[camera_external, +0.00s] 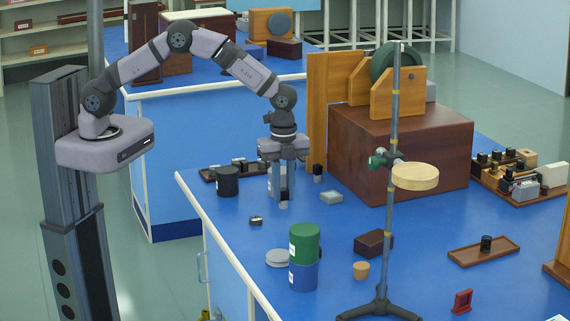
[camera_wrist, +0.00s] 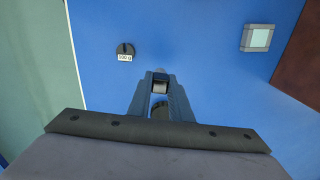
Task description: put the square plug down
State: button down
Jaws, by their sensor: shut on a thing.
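My gripper (camera_external: 284,193) points straight down over the blue bench top and is shut on the square plug. The plug (camera_external: 283,205) shows as a small pale piece below the fingertips. In the wrist view my gripper (camera_wrist: 160,92) closes around the plug (camera_wrist: 160,85), a small greyish piece mostly hidden by the fingers. The plug is at or just above the bench; I cannot tell whether it touches. Its square shape is hard to make out.
A small dark 500 g weight (camera_external: 256,220) lies left of my gripper, and a pale square block (camera_external: 331,197) lies right. A black cylinder (camera_external: 227,181) stands behind left. Green and blue drums (camera_external: 304,257) stand in front. A large brown box (camera_external: 405,150) stands right.

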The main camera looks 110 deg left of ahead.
notch_tip(320, 180, up, 5)
jog(key=shift+r+b, duration=0.1)
jog(key=shift+b, duration=0.5)
jog(key=shift+a+r, duration=0.15)
jog(key=shift+r, duration=0.05)
jog(key=s+a+r+n+p, duration=0.2)
jog(key=s+a+r, duration=0.35)
jog(key=a, duration=0.25)
jog(key=s+a+r+n+p, duration=0.2)
jog(key=s+a+r, duration=0.2)
jog(key=a+r, duration=0.35)
jog(key=n, duration=0.1)
send_over(223, 168)
notch_tip(223, 168, down, 6)
jog(key=shift+d+r+p, duration=0.1)
jog(key=shift+r+p, duration=0.1)
jog(key=shift+p, duration=0.2)
jog(key=shift+f+p, duration=1.2)
jog(key=shift+f, duration=3.7)
jog(key=shift+f, duration=0.15)
